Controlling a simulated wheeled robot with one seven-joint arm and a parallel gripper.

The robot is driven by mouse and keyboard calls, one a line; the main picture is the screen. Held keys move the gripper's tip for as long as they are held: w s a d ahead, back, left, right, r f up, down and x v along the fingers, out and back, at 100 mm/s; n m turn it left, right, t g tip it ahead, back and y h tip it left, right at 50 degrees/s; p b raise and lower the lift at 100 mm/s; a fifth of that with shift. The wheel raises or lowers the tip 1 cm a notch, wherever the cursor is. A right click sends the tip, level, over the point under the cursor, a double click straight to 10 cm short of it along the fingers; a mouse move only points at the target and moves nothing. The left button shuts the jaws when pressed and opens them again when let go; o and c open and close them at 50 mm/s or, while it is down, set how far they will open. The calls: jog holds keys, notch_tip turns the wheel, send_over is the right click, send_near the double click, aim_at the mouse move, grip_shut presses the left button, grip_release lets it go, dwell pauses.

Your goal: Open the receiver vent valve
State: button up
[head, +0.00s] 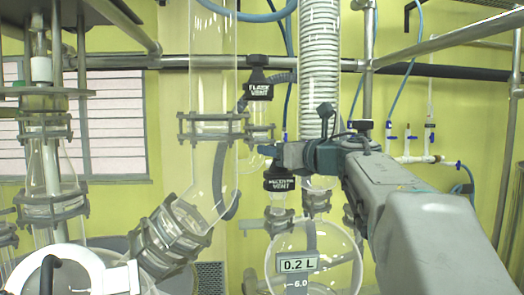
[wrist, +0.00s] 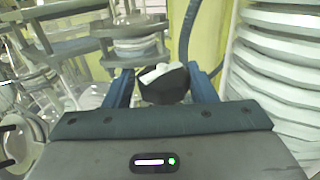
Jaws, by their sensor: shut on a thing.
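The receiver vent valve (head: 281,170) is a black fitting with a dark label, above the glass receiver at the centre of the head view. The label's lower word reads VENT. My gripper (head: 268,151) reaches it from the right, at its top. In the wrist view, the two blue fingers of my gripper (wrist: 163,88) stand on either side of a dark knob with a white piece on top, the valve's handle (wrist: 165,85). The gripper is shut on this handle. The handle's angle is hard to tell, and my gripper hides part of it in the head view.
The flask vent valve (head: 259,85) sits just above and left. A wide glass column (head: 213,60) stands left and a white coiled condenser (head: 319,60) behind my gripper. Metal rails cross behind.

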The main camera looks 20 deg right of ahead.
jog(key=o, duration=0.6)
jog(key=shift+w+a+r, duration=0.1)
jog(key=shift+r, duration=0.1)
jog(key=shift+o, duration=0.2)
jog(key=shift+w+f+m+h, duration=0.25)
jog(key=shift+m+h, duration=0.15)
jog(key=shift+h, duration=0.2)
jog(key=m+h, duration=0.1)
jog(key=h, duration=0.1)
jog(key=shift+s+r+m+t+h, duration=0.2)
jog(key=shift+m+t+h, duration=0.1)
jog(key=shift+m+h, duration=0.1)
jog(key=m+h+p, duration=0.2)
jog(key=h, duration=0.1)
jog(key=m+g+h+p, duration=0.1)
jog(key=m+h+p, duration=0.1)
jog(key=h, duration=0.1)
jog(key=shift+w+h, duration=0.1)
jog(key=shift+h, duration=0.3)
jog(key=shift+f+m+g+h+p, duration=0.1)
jog(key=shift+m+g+h+p, duration=0.3)
jog(key=shift+m+h, duration=0.45)
